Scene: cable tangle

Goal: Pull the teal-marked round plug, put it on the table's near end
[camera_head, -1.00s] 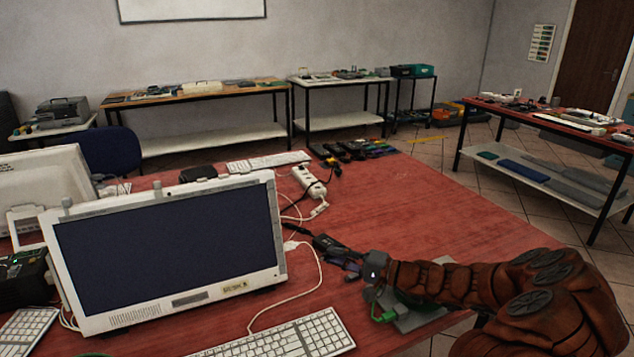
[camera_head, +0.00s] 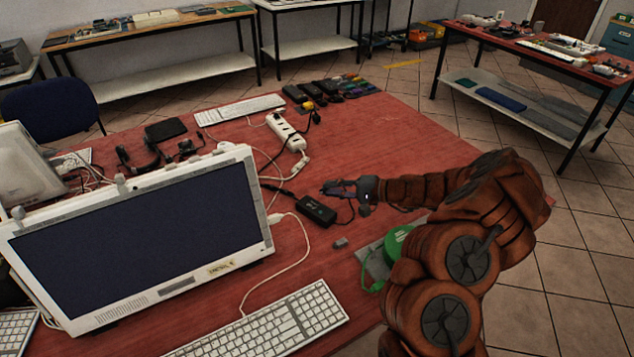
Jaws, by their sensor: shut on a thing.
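My gripper (camera_head: 332,190) is low over the red table (camera_head: 410,140), just behind and right of a black adapter brick (camera_head: 316,210). Its jaws are shut on a small dark thing, too small and dark to identify. A thin dark cable hangs or lies just below the jaws. A white power strip (camera_head: 285,131) lies farther back and to the left, with pale and black cables around it. I cannot make out a teal mark or a round plug anywhere. The table's near right part is partly hidden by my arm.
A white monitor (camera_head: 150,235) and keyboard (camera_head: 270,325) fill the near left. A green round object (camera_head: 398,240) stands on a grey plate (camera_head: 373,262) beside my arm. A small grey block (camera_head: 341,242) lies nearby. The table's right rear is bare.

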